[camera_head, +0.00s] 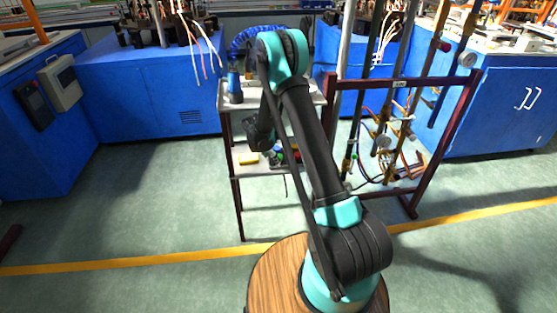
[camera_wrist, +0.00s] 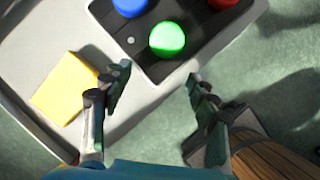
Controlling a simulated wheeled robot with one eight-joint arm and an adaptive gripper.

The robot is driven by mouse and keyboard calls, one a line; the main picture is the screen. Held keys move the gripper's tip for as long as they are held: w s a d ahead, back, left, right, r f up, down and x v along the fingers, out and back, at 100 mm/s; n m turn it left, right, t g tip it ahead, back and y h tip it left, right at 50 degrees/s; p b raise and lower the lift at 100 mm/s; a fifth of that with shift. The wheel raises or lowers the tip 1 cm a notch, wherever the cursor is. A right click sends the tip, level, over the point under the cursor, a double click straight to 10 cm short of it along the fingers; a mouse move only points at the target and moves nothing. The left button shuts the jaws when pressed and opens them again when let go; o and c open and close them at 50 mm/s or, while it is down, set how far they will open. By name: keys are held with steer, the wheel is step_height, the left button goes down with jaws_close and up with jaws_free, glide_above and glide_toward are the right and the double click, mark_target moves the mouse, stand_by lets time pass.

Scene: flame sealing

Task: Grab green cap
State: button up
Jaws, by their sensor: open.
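The green cap (camera_wrist: 167,39) is a round, bright green dome on a dark tray (camera_wrist: 145,58) in the wrist view, at the top centre. In the head view the green cap (camera_head: 279,157) is small and partly crowded by my arm. My gripper (camera_wrist: 155,85) is open and empty in the wrist view. Its two fingers stand apart, and the cap appears beyond the gap between their tips, not between them. In the head view my gripper (camera_head: 258,141) is dark and reaches down at the shelf, its fingers hard to make out.
A blue cap (camera_wrist: 129,6) and a red cap (camera_wrist: 222,3) sit beside the green one. A yellow block (camera_wrist: 66,87) lies on the light shelf (camera_wrist: 38,38) to the left. In the head view, a maroon pipe rack (camera_head: 452,130) stands right of the shelf unit. Open floor lies left.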

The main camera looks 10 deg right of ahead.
mark_target(278, 155)
steer(key=w+d, duration=0.1)
steer(key=d, duration=0.1)
steer(key=w+d, duration=0.1)
steer(key=shift+w+d+f, duration=0.3)
steer(key=shift+f, duration=0.25)
steer(key=shift+c, duration=0.5)
steer(key=c, duration=0.8)
